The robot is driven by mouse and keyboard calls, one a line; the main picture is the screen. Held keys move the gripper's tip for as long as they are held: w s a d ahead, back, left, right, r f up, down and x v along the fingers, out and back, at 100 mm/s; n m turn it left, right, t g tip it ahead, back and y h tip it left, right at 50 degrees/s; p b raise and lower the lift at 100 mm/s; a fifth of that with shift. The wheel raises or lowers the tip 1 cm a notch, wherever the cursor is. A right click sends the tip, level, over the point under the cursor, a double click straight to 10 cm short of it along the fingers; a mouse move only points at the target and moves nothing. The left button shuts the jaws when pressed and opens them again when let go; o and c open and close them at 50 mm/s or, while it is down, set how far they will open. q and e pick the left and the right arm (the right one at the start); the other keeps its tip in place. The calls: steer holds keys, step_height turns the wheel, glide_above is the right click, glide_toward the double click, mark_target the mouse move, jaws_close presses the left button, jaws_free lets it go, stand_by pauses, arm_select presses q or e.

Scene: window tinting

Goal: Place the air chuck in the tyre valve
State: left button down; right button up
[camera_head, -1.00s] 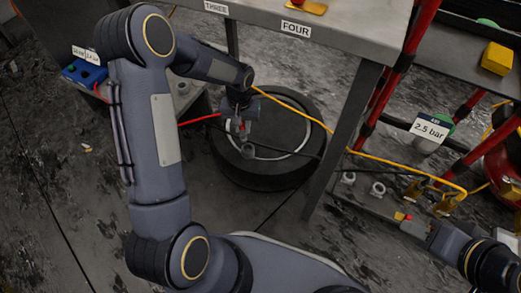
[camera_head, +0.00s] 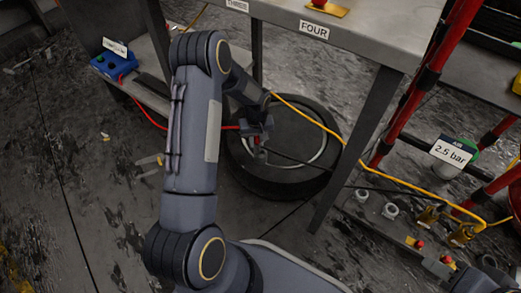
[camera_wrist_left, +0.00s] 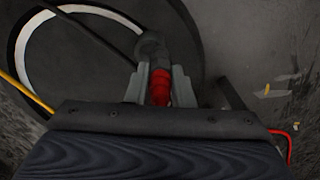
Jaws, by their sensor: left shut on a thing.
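My left gripper (camera_head: 258,138) is over the left part of the dark tyre (camera_head: 308,185), which lies flat on the floor with a pale ring on its face. In the left wrist view the fingers (camera_wrist_left: 160,92) are shut on the red part of the air chuck (camera_wrist_left: 160,86). A grey round end (camera_wrist_left: 150,44) shows just beyond the fingertips, over the tyre. The tyre valve cannot be made out, so I cannot tell whether the chuck touches it. My right gripper (camera_head: 438,267) is low at the right edge, partly cut off; its jaws are unclear.
A red hose (camera_head: 150,118) runs from a blue box (camera_head: 113,64) towards my left gripper. A yellow hose (camera_head: 310,115) crosses above the tyre. A metal table (camera_head: 365,25) with a leg stands close right of the tyre. Floor is open at the left.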

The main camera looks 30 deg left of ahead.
arm_select(q)
steer(key=f, duration=0.2)
steer(key=w+f+b, duration=0.2)
steer(key=f, duration=0.1)
steer(key=shift+d+f, duration=0.15)
steer(key=shift+f, duration=0.15)
steer(key=shift+r, duration=0.1)
steer(key=shift+f, duration=0.25)
steer(key=c, duration=1.3)
jaws_free()
steer(key=shift+r, duration=0.1)
steer(key=shift+o, duration=0.2)
